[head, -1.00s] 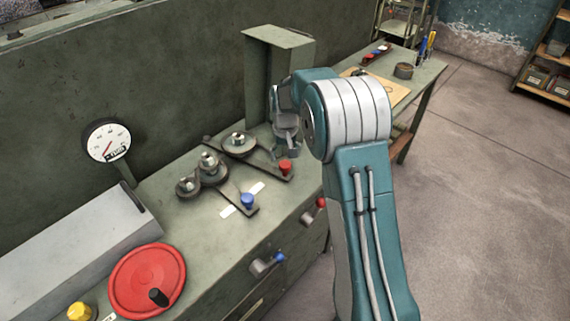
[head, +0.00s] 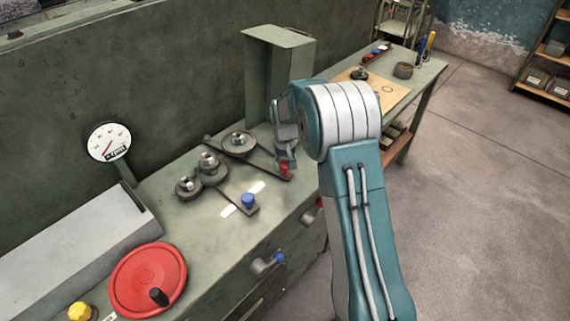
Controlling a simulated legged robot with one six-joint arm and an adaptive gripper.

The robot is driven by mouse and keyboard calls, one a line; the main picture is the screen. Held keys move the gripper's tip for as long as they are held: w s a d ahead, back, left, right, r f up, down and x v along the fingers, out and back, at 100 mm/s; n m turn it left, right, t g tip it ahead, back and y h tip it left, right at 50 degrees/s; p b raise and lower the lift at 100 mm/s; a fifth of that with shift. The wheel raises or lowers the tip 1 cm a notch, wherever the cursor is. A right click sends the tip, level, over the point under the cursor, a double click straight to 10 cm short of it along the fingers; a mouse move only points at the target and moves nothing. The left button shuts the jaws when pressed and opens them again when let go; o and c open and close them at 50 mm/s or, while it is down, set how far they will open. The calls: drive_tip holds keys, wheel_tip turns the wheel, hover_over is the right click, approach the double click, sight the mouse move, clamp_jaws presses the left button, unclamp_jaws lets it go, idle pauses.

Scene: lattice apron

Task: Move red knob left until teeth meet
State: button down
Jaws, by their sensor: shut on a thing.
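The red knob (head: 285,168) stands at the right end of a dark flat lever (head: 262,160) on the green bench top. My gripper (head: 286,162) has come down over the knob from above and is shut on it, hiding its upper part. A toothed gear (head: 238,144) sits at the lever's left part. Two more gears, a middle one (head: 208,163) and a front one (head: 188,187), stand to its left and nearer. The lever's gear is close to the middle gear; I cannot tell whether their teeth touch.
A blue knob (head: 248,200) stands on a second lever beside white strips. A red handwheel (head: 148,282), a yellow knob (head: 80,312) and a gauge (head: 106,140) are at left. A green upright box (head: 277,75) stands behind my gripper. Handles stick out from the bench front.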

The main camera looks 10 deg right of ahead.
drive_tip(key=s+a+m, duration=0.1)
drive_tip(key=s+a, duration=0.1)
drive_tip(key=a, duration=0.1)
drive_tip(key=s+a+m, duration=0.2)
drive_tip(key=s+a, duration=0.1)
drive_tip(key=shift+s+a+f, duration=0.1)
drive_tip(key=shift+s+a, duration=0.1)
drive_tip(key=shift+a, duration=0.15)
drive_tip(key=shift+c, duration=1)
unclamp_jaws()
drive_tip(key=shift+w, duration=0.1)
wheel_tip(320, 180, up, 12)
